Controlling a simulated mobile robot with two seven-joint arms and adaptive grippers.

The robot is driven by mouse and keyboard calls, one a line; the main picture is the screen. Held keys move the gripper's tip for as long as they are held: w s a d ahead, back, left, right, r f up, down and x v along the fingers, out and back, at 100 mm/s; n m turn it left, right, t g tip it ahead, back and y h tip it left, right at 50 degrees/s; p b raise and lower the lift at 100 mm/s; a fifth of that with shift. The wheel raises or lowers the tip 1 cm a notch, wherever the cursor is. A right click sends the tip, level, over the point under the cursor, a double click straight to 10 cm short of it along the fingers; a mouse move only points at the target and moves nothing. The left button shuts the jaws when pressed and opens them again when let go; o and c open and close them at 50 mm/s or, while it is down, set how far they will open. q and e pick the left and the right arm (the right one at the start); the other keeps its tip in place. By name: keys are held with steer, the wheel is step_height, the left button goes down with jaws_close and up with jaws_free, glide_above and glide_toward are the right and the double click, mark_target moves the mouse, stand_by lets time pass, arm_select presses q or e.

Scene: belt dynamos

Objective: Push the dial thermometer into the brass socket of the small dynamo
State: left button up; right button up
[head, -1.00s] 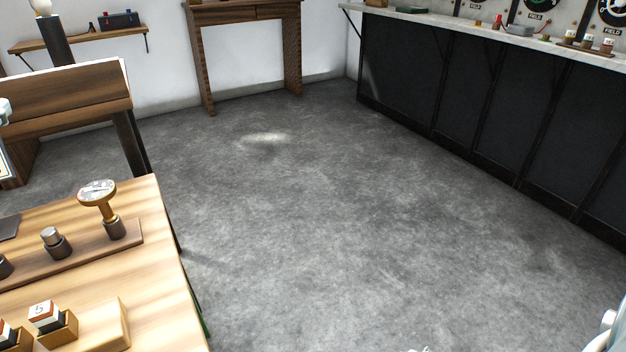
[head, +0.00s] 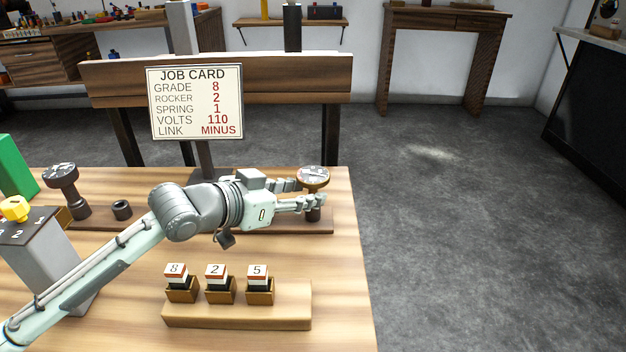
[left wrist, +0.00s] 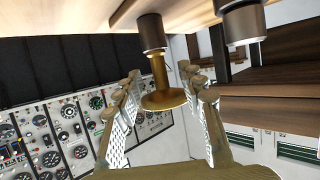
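A dial thermometer (head: 313,177) with a round pale face and brass body stands upright in a dark holder at the right end of a wooden strip. My left gripper (head: 311,192) reaches it from the left, with fingers spread. In the left wrist view the brass thermometer (left wrist: 160,75) hangs inverted between the fingers, with small gaps beside its disc. A second dial gauge (head: 61,174) with a dark stem stands at the strip's left end. The brass socket of the small dynamo cannot be made out. My right gripper is out of view.
An empty dark holder (head: 122,210) sits on the strip (head: 150,222). A wooden rack (head: 240,315) with blocks 8, 2 and 5 stands in front. A job card (head: 196,102) stands behind. A grey box (head: 40,255) with a yellow knob and a green object (head: 16,166) are at left.

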mark_target(310, 192)
arm_select(q)
steer(key=shift+x, duration=1.5)
steer(key=shift+c, duration=0.3)
jaws_close()
